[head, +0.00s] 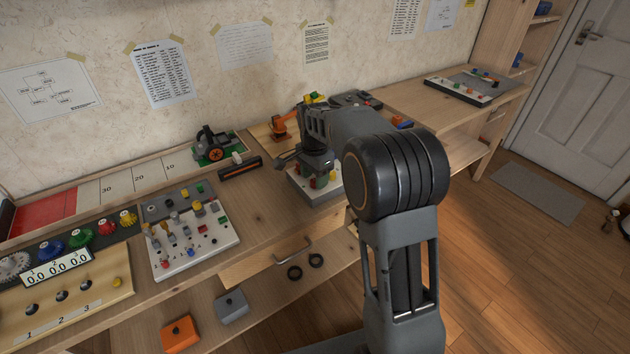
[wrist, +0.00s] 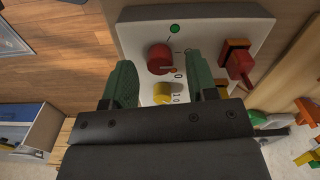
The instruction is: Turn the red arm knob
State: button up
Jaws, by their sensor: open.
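The red knob (wrist: 158,58) is round with a pointer and sits on a white panel (wrist: 128,33) in the wrist view. My gripper (wrist: 164,62) is open, with one green finger on either side of the red knob. I cannot tell whether the fingers touch it. A yellow knob (wrist: 162,92) sits nearer the gripper body and is partly hidden. A green round button (wrist: 175,28) is beyond the red knob. In the head view, my gripper is over the same white panel (head: 330,193), and the arm hides much of it.
A red block-like part (wrist: 238,62) stands right of the fingers in the wrist view. In the head view, an orange arm model (head: 283,124) is behind the panel. A board with several knobs (head: 190,235) lies to the left. A drawer handle (head: 293,250) is below.

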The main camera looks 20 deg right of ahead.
jog(key=shift+f, duration=0.55)
jog(key=shift+c, duration=0.2)
jog(key=c, duration=0.9)
